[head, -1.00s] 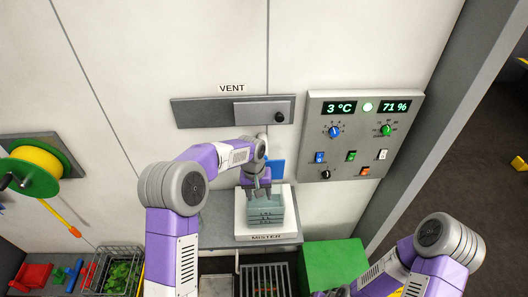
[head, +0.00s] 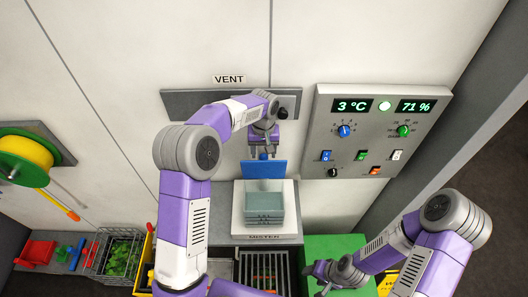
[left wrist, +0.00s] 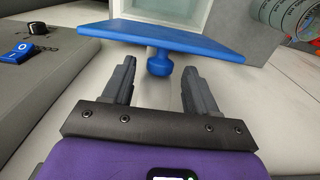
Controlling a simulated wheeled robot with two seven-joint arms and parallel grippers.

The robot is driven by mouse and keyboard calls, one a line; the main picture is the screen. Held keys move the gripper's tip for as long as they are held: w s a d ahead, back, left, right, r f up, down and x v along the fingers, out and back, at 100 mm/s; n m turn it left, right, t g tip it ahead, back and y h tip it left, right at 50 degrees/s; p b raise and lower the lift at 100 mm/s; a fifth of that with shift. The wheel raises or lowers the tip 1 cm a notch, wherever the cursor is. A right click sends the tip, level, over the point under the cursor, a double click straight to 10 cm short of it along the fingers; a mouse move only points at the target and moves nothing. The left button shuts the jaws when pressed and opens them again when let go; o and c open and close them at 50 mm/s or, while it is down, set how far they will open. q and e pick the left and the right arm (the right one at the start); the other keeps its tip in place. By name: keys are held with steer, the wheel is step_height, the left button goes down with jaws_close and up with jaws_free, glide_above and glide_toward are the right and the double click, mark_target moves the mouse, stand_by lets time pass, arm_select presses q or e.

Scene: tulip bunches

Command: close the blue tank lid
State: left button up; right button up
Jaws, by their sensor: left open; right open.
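The blue lid (head: 265,169) stands raised at the back edge of the pale grey-green tank (head: 264,205), whose top is open. In the left wrist view the lid (left wrist: 175,38) spans the top, with its round blue knob (left wrist: 159,66) pointing toward me. My left gripper (head: 263,153) is open just above and behind the lid. Its fingertips (left wrist: 159,70) lie on either side of the knob; I cannot tell whether they touch it. My right gripper (head: 316,270) is open and empty, low over the green box.
The tank sits on a white base marked MISTER (head: 240,222). Above is the VENT slider (head: 180,105); at right is a control panel (head: 325,110). A green box (head: 335,243) and dark grate (head: 262,265) lie in front. A wire basket (head: 118,255) stands left.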

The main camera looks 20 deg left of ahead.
arm_select(q)
steer(key=shift+s+f, duration=0.15)
steer(key=shift+f, duration=0.5)
jaws_close()
